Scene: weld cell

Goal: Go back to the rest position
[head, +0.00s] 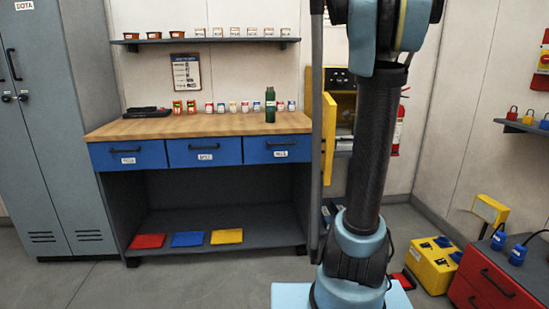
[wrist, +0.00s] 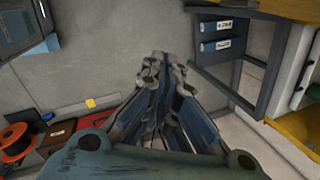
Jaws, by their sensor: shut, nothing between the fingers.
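My gripper (wrist: 160,72) shows in the wrist view with its fingers drawn together and nothing between them. It hangs in free air over the grey floor, apart from the things around it. In the head view my arm stands upright right of the middle, and the gripper itself is out of that picture.
A workbench (head: 212,125) with blue drawers stands ahead, bearing a green bottle (head: 270,105) and several small cans. A grey locker (head: 55,130) is at left. A yellow box (head: 432,264) and a red drawer cabinet (head: 490,285) stand at right. Floor before the bench is clear.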

